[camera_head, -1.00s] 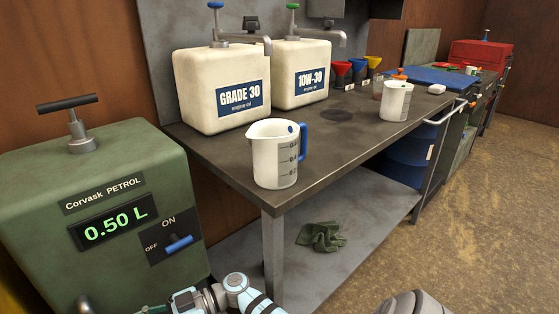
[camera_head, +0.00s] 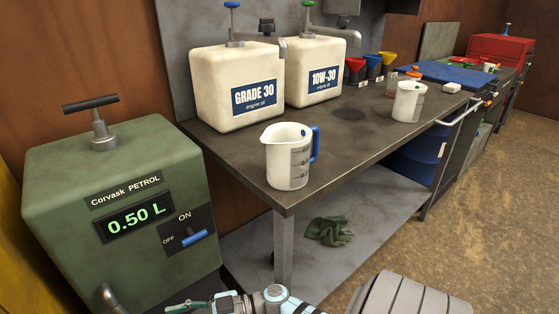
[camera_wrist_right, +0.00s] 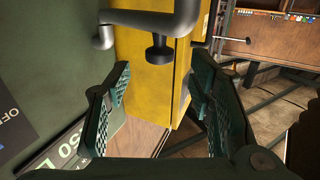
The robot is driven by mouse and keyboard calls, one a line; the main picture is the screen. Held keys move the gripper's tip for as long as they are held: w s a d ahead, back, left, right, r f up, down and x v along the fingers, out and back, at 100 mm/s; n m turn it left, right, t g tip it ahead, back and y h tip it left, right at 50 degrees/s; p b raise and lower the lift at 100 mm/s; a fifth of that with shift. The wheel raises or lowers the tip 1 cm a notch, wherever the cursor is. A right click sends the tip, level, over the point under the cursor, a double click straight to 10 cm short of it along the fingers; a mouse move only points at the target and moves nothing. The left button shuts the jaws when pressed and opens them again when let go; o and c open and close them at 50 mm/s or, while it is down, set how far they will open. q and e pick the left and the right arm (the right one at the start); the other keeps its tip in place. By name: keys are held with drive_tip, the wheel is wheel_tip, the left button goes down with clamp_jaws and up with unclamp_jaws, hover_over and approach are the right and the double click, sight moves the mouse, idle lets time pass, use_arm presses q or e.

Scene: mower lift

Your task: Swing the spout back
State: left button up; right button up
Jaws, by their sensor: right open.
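The green Corvask petrol dispenser (camera_head: 110,185) stands at the left, its display reading 0.50 L. Its grey spout (camera_head: 112,298) shows only in part at the bottom edge of the head view. In the right wrist view a bent grey spout pipe (camera_wrist_right: 178,22) crosses the top, beside the green dispenser wall (camera_wrist_right: 45,60). A dark knob (camera_wrist_right: 159,50) hangs by the pipe. My right gripper (camera_wrist_right: 158,100) is open and empty, its fingers below the pipe in the picture. The pipe is not between the pads. My left gripper is not in view.
A yellow cabinet (camera_wrist_right: 150,80) lies beyond the fingers. The workbench (camera_head: 345,150) holds a blue-handled jug (camera_head: 287,165), a second jug (camera_head: 407,103) and two oil cans, Grade 30 (camera_head: 215,65) and 10W-30 (camera_head: 300,60). Open floor (camera_head: 500,190) lies at the right.

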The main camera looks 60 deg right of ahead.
drive_tip(key=s+d+f+m+t+h+p, duration=0.1)
drive_tip(key=s+d+f+m+h+p, duration=0.15)
drive_tip(key=d+m+h+p, duration=0.35)
drive_tip(key=s+d+f+m+t+h+p, duration=0.1)
drive_tip(key=s+d+f+t+h+p, duration=0.2)
drive_tip(key=d, duration=0.5)
drive_tip(key=s+d+f+m+g+h+p, duration=0.2)
drive_tip(key=s+f+g+h+p, duration=0.3)
drive_tip(key=s+f, duration=0.5)
drive_tip(key=shift+s+f+m+g+h, duration=0.3)
drive_tip(key=shift+s+m+g+h, duration=0.15)
drive_tip(key=shift+s+g, duration=0.5)
drive_tip(key=shift+w+d, duration=0.1)
drive_tip(key=shift+w, duration=0.1)
